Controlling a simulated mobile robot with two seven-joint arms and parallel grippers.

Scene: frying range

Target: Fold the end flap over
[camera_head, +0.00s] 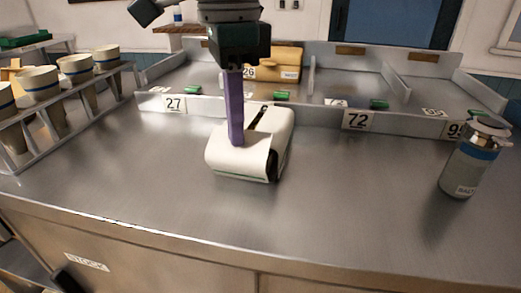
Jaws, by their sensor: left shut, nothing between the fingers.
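A white package (222,157) with rounded edges lies on the steel counter, left of the middle. Its near end shows a dark opening at the right and a thin green line along the bottom. The flap cannot be told clearly from the rest of the package. My left gripper (237,141) comes down from above with purple fingers, shut and empty. Its fingertips are at the top of the package; whether they touch it I cannot tell. My right gripper does not show.
A rack of several cups (77,68) stands at the left. A salt shaker (466,160) stands at the right. The counter between package and shaker is clear.

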